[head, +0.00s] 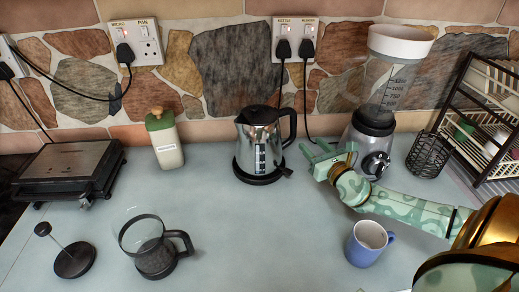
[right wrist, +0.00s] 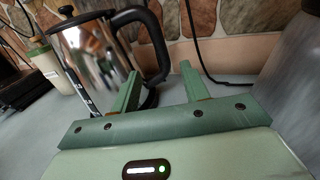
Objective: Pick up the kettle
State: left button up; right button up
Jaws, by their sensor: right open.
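The kettle (head: 258,145) is shiny steel with a black lid, handle and base. It stands upright on the counter near the wall, and it also shows in the right wrist view (right wrist: 92,58). Its black handle (head: 291,123) faces right, toward my right gripper. My right gripper (head: 314,150) is open and empty, just right of the kettle. In the right wrist view the two green fingers (right wrist: 160,85) point toward the handle's lower part, with the left finger close to the kettle's body. I cannot tell whether they touch. My left gripper is not in view.
A blender (head: 372,135) stands close behind my right gripper. A blue mug (head: 367,243) sits below my right arm. A green-lidded canister (head: 164,140), a grill (head: 70,168), a glass pot (head: 150,245) and a plunger (head: 72,258) stand to the left. The counter's front middle is clear.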

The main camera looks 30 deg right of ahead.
aim_at(295, 127)
jog(key=w, duration=0.4)
jog(key=w+d, duration=0.1)
jog(key=w, duration=0.1)
jog(key=shift+f+b, duration=0.2)
jog(key=shift+b, duration=0.2)
jog(key=shift+w+r, duration=0.15)
jog(key=shift+w, duration=0.45)
jog(key=w, duration=0.3)
jog(key=w+b, duration=0.1)
jog(key=shift+w+d+r, duration=0.15)
jog(key=shift+w+d, duration=0.2)
jog(key=shift+d, duration=0.05)
jog(key=shift+s, duration=0.1)
grip_shut()
jog(key=shift+r, duration=0.2)
